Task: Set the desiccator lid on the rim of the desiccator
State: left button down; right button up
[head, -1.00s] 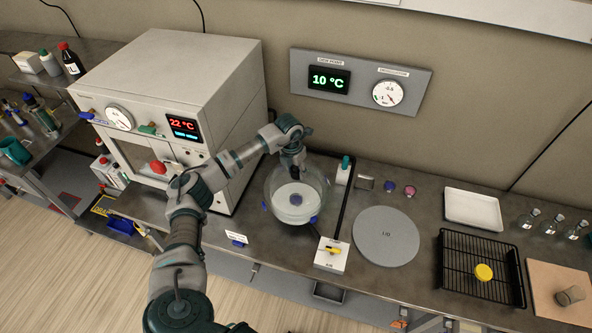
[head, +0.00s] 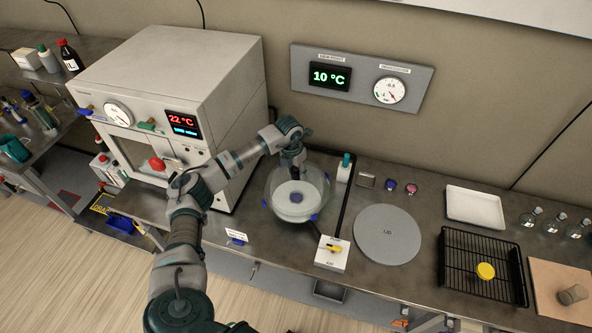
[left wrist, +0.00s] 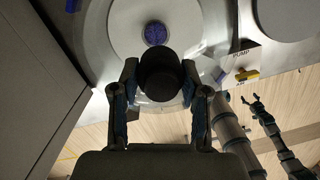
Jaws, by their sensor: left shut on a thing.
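The desiccator (head: 283,213) is a round clear glass bowl with blue tabs at its rim, standing on the bench in the middle of the head view. A white plate with a blue item shows inside it. My left gripper (head: 292,170) is above its back part, shut on the black knob (left wrist: 160,72) of the clear desiccator lid (head: 318,172). The lid is over the bowl; whether it touches the rim all round cannot be told through the glass. My right gripper (left wrist: 252,100) shows only in the left wrist view, its fingers apart, away from the desiccator.
A vacuum oven (head: 175,100) stands close on the left. A pump valve box (head: 332,254) with a yellow handle sits at the front right. The round grey LID pad (head: 387,236) is bare. A wire rack (head: 480,262) and white tray (head: 474,207) lie farther right.

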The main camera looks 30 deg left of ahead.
pick_arm(q)
jog(key=shift+f, duration=0.1)
jog(key=c, duration=0.5)
grip_release()
notch_tip(320, 180, up, 12)
jog(key=s, duration=0.1)
jog(key=shift+s+a+f, duration=0.15)
jog(key=shift+s+a, duration=0.05)
jog(key=shift+a, duration=0.15)
